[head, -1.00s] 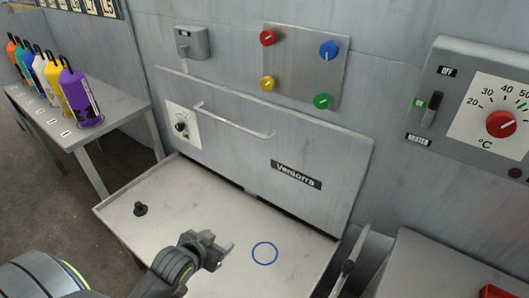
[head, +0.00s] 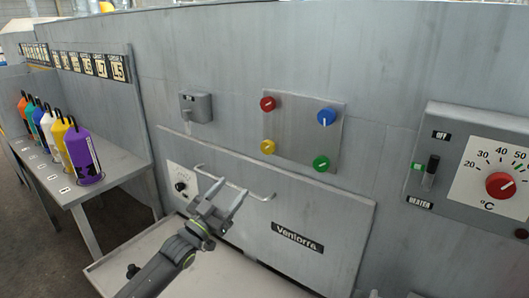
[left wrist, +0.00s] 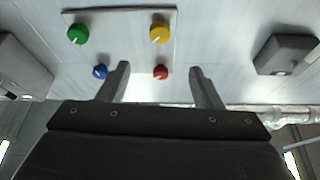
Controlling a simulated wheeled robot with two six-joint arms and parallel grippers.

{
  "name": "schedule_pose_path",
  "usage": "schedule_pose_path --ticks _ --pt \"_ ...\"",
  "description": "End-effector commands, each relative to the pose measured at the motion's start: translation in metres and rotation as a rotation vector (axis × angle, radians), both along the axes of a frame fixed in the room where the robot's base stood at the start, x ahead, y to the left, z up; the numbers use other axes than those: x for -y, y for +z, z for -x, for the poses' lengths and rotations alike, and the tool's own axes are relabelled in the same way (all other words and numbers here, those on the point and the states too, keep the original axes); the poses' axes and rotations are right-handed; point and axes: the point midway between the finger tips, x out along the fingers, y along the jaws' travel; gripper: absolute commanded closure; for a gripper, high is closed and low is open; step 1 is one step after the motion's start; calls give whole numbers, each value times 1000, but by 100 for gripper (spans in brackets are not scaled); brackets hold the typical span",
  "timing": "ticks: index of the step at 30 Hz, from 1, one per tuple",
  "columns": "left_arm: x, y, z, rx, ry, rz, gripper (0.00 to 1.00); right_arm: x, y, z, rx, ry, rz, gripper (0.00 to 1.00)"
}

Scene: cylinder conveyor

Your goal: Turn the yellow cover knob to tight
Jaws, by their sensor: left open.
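The yellow knob (head: 267,147) is at the lower left of a square grey panel (head: 291,126) on the wall, below the red knob (head: 267,104). The blue knob (head: 326,117) is at upper right and the green knob (head: 320,163) at lower right. My left gripper (head: 231,188) is open and empty, below and left of the yellow knob, in front of the lower handle. In the left wrist view the panel is upside down, with the yellow knob (left wrist: 160,34) beyond the open fingers (left wrist: 157,82), not touched. A white mark shows on the knob. My right gripper is out of view.
A bar handle (head: 236,183) sticks out from the cover plate under the panel, close to my left gripper. A grey box (head: 196,107) is on the wall at left. A heater panel (head: 475,165) is at right. Bottles stand on a left-hand table (head: 112,173).

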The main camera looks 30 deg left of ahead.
Motion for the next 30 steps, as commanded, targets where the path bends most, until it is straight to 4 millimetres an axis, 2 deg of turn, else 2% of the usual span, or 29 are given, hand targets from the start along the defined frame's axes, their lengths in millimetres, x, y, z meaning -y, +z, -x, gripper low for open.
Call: schedule_pose_path --ticks 3,10,12,26,30 --pt "3 7 -17 4 1 1 41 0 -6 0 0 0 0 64" --pt "9 13 -44 3 0 0 41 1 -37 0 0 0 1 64" --pt "8 22 -47 1 3 1 41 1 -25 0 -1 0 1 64" --pt "13 31 -69 -1 2 2 41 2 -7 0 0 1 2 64" --pt "17 44 -91 0 2 4 41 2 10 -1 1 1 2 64"
